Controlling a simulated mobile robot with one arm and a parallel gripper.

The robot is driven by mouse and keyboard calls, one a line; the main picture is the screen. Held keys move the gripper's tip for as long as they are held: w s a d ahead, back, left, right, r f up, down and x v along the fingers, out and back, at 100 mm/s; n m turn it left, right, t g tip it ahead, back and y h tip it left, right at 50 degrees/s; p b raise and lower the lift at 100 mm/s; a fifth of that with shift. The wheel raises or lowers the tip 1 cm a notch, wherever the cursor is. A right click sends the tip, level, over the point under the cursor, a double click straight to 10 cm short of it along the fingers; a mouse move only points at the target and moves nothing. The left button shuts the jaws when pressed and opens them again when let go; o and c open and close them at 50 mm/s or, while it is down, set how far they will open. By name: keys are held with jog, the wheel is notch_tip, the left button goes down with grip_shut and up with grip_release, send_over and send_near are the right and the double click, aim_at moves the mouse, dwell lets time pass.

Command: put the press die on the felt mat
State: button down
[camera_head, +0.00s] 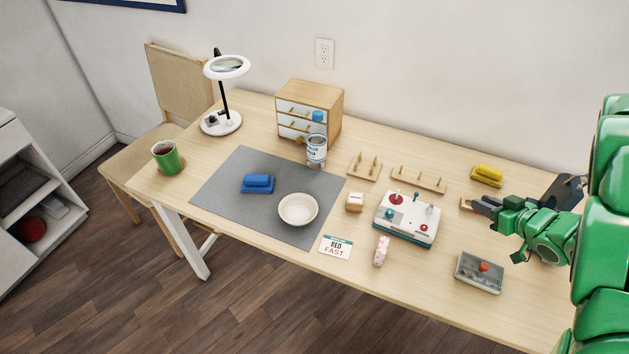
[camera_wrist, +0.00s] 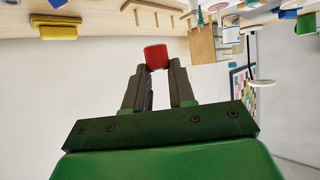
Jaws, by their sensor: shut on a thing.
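My gripper (camera_head: 480,206) is at the right side of the table, near the yellow block, well to the right of the felt mat. In the wrist view my gripper (camera_wrist: 157,75) is shut on a small red piece, seemingly the press die (camera_wrist: 156,57), held at the fingertips. In the head view the held piece cannot be made out. The grey felt mat (camera_head: 222,196) lies flat on the left half of the table. A blue block (camera_head: 258,183) and a cream bowl (camera_head: 298,210) stand on it; bare felt shows around them.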

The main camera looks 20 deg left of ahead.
jog(key=a+r+n+g+y, duration=0.1)
jog(key=a+n+g+y, duration=0.35)
jog(key=a, duration=1.45)
jog(key=s+a+n+g+h, duration=0.1)
jog(key=s+a+n+g, duration=0.3)
jog(key=a, duration=0.5)
jog(key=s+a+n+g+h, duration=0.1)
jog(key=s+a+n+g, duration=0.35)
jog(key=a, duration=0.45)
send_over(323, 186)
jog(key=shift+s+f, duration=0.1)
jog(key=shift+f, duration=6.7)
jog(key=shift+f, duration=0.1)
jog(key=c, duration=0.9)
grip_release()
jog(key=shift+c, duration=0.2)
